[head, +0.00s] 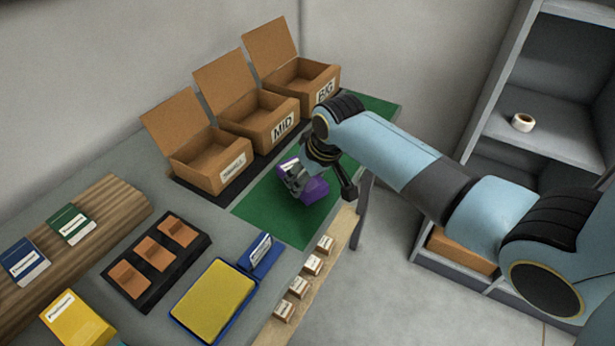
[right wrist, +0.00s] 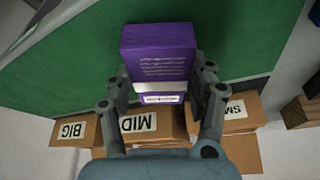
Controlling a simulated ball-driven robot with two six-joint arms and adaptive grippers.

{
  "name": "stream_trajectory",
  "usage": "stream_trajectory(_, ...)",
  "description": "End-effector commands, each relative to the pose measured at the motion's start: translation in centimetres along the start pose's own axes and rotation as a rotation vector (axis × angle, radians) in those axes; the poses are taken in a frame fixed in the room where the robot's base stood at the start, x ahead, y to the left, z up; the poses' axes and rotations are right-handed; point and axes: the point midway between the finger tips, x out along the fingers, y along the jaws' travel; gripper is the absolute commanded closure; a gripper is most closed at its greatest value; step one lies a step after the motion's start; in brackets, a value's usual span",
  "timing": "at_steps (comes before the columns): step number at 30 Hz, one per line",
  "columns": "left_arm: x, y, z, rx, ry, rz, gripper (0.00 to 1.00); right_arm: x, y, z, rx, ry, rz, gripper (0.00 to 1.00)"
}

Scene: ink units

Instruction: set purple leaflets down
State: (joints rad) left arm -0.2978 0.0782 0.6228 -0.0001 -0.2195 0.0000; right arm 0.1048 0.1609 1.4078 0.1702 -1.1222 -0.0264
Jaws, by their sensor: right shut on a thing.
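The purple leaflets (head: 314,190) are a small block-like stack with a white label band. My right gripper (head: 294,178) is shut on them over the green mat (head: 262,214), in front of the open boxes. In the right wrist view, the purple leaflets (right wrist: 160,58) sit between the two fingers of my right gripper (right wrist: 162,92), with green behind them. I cannot tell whether the leaflets touch the mat. My left gripper is not in view.
Open cardboard boxes, including MID (head: 262,125) and BIG (head: 305,85), stand behind the mat. A blue-rimmed yellow pad (head: 215,300), a black tray (head: 203,247) and several small labelled boxes (head: 312,265) lie nearer. The mat's left part is clear. A grey shelf (head: 550,125) stands at right.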

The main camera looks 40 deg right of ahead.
Motion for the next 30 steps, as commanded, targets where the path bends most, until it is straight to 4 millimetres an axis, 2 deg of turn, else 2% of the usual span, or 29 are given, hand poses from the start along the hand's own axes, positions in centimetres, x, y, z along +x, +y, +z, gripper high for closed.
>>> stream_trajectory(11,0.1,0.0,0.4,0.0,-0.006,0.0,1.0,0.6,0.0,0.2,0.0,0.001,0.0,0.86)
stream_trajectory(12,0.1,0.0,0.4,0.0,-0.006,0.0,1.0,0.6,0.0,0.3,0.0,0.001,0.0,0.43)
stream_trajectory(17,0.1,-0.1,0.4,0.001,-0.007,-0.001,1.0,0.6,0.0,0.2,0.0,0.001,0.0,0.22)
stream_trajectory(26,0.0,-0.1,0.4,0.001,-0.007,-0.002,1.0,0.4,0.0,0.2,0.0,0.001,0.0,0.21)
stream_trajectory(30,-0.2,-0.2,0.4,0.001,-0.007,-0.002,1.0,-0.9,0.0,0.1,-0.001,0.004,0.0,0.21)
